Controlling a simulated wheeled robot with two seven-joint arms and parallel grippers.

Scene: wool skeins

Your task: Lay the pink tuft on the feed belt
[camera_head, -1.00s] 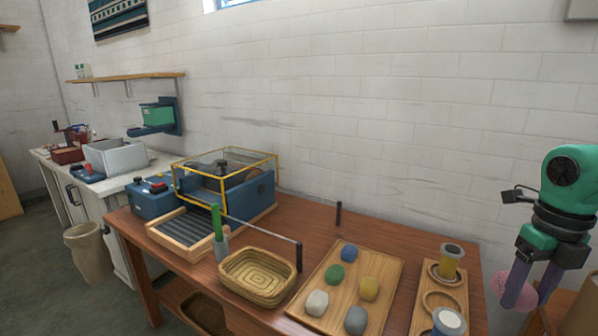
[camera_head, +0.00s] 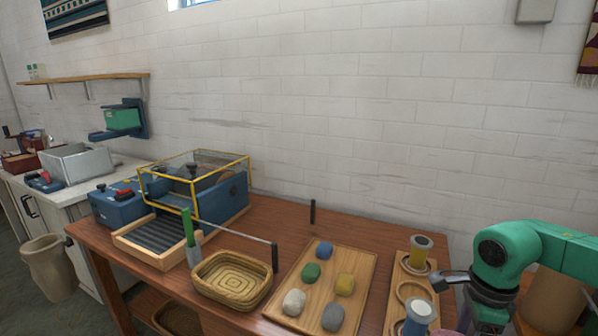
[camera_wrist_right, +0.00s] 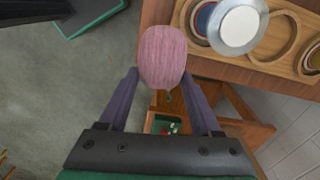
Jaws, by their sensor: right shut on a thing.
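The pink tuft (camera_wrist_right: 162,57) sits between the fingertips of my right gripper (camera_wrist_right: 161,78) in the right wrist view. The gripper is shut on it, clear of the table. The feed belt (camera_head: 163,234) is a dark ribbed strip in a wooden frame at the table's left end. No tuft shows on it. My left gripper is not in view.
A yellow-framed clear guard (camera_head: 195,178) covers the machine behind the belt. A green-handled tool (camera_head: 188,228) and a wicker basket (camera_head: 232,278) stand beside the belt. A wooden board (camera_head: 361,269) holds several coloured tufts. A rack (camera_head: 396,290) with spools is at the right.

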